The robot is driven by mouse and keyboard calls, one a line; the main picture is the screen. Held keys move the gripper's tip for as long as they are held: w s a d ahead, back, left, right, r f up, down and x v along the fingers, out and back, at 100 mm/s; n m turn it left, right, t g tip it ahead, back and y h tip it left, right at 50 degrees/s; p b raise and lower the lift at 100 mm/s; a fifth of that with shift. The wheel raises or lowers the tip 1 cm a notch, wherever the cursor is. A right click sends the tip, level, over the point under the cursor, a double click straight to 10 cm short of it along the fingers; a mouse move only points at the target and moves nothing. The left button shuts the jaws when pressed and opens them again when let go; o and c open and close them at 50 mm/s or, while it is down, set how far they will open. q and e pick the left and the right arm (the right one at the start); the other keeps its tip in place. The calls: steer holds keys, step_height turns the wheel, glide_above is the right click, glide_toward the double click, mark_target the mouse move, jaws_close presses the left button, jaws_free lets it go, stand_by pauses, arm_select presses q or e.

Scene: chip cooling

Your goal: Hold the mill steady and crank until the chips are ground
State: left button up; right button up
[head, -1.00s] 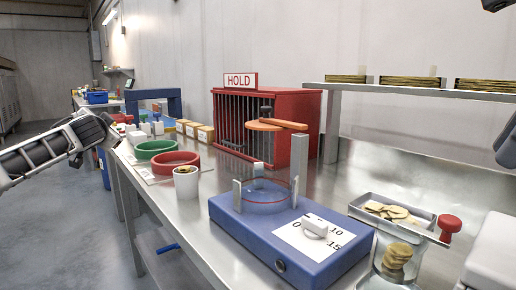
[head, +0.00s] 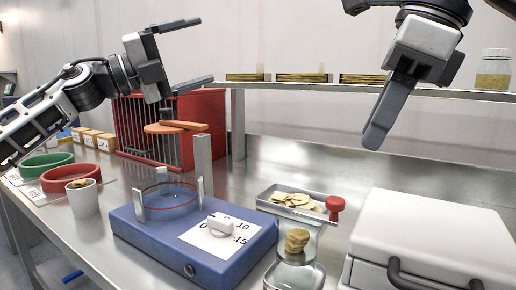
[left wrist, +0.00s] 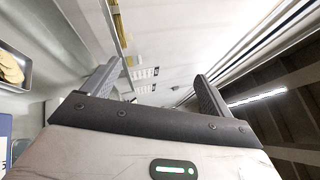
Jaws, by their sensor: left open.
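The mill (head: 294,262) stands near the front of the bench, a clear body with chips (head: 297,240) inside. The red knob (head: 335,204) of the crank is at the hopper's right. My left gripper (head: 193,55) is open and empty, raised above the bench at the upper left, apart from the mill. In the left wrist view its two fingers (left wrist: 158,85) are spread with nothing between them. My right gripper (head: 376,130) hangs above and right of the mill; its jaw gap is not visible.
A blue device with a dial (head: 218,226) stands left of the mill. A white case (head: 430,225) stands right. A red cage (head: 206,115), green ring (head: 45,163), red ring (head: 70,172) and white cup (head: 83,199) are left. A shelf (head: 290,87) runs behind.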

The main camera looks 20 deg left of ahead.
arm_select(q)
steer(key=s+d+f+m+g, duration=0.2)
steer(key=s+d+m+g, duration=0.1)
steer(key=d+m+g, duration=0.3)
steer(key=s+d+f+m+g, duration=0.3)
steer(key=d+m+g, duration=0.1)
steer(key=d, duration=0.4)
steer(key=m+g+y, duration=0.2)
steer(key=m+y, duration=0.4)
steer(key=y, duration=0.6)
glide_toward(298, 240)
step_height(298, 240, up, 2)
steer(key=w+a, duration=0.2)
steer(key=shift+h, duration=0.3)
steer(key=x, duration=1.5)
steer(key=shift+a, duration=0.3)
